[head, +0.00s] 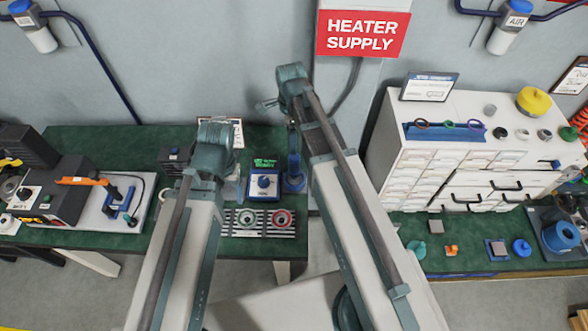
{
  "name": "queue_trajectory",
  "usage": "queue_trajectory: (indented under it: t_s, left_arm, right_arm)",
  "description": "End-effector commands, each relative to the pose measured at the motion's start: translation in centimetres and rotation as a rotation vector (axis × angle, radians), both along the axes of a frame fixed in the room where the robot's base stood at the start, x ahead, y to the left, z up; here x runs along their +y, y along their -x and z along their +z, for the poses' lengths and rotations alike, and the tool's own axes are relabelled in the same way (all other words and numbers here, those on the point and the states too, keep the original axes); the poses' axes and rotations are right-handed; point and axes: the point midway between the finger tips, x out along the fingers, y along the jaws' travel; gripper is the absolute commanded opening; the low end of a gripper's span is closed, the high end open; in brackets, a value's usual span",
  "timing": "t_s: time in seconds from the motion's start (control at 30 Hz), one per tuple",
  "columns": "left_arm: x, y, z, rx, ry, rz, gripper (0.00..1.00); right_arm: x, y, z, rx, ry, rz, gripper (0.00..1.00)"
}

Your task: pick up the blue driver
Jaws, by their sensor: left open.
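A dark blue upright tool (293,150), which looks like the blue driver, stands over a round blue base (293,183) at the right end of the left green bench. Whether it rests in that base I cannot tell. My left gripper (230,180) is open, low over the bench to the left of the tool and apart from it. Its fingers are mostly hidden behind my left wrist. My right gripper (266,105) is above and left of the tool, in front of the wall; its jaws are too small to read. My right arm passes close beside the tool.
A blue box with a round knob (264,184) sits between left gripper and tool. A slotted plate (258,222) with green and red rings lies in front. A black tester (50,200) stands at left. A white drawer cabinet (460,150) stands at right.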

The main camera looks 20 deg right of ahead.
Motion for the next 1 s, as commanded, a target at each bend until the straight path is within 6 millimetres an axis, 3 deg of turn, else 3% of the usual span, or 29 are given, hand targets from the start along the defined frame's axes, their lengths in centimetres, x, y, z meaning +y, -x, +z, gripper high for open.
queue_trajectory:
  t_s: [0.5, 0.83, 1.0]
  left_arm:
    - [0.0, 0.0, -7.5, 0.000, -0.001, -0.004, 0.76]
    - [0.0, 0.0, -8.0, 0.000, -0.001, -0.003, 0.76]
    - [0.0, 0.0, -9.4, 0.000, -0.001, -0.003, 0.76]
  right_arm:
    - [0.0, 0.1, -7.5, 0.000, 0.000, 0.002, 0.84]
    - [-0.1, 0.2, -8.0, 0.000, 0.000, 0.002, 0.84]
    - [-0.3, 0.4, -9.4, 0.000, 0.000, 0.002, 0.84]
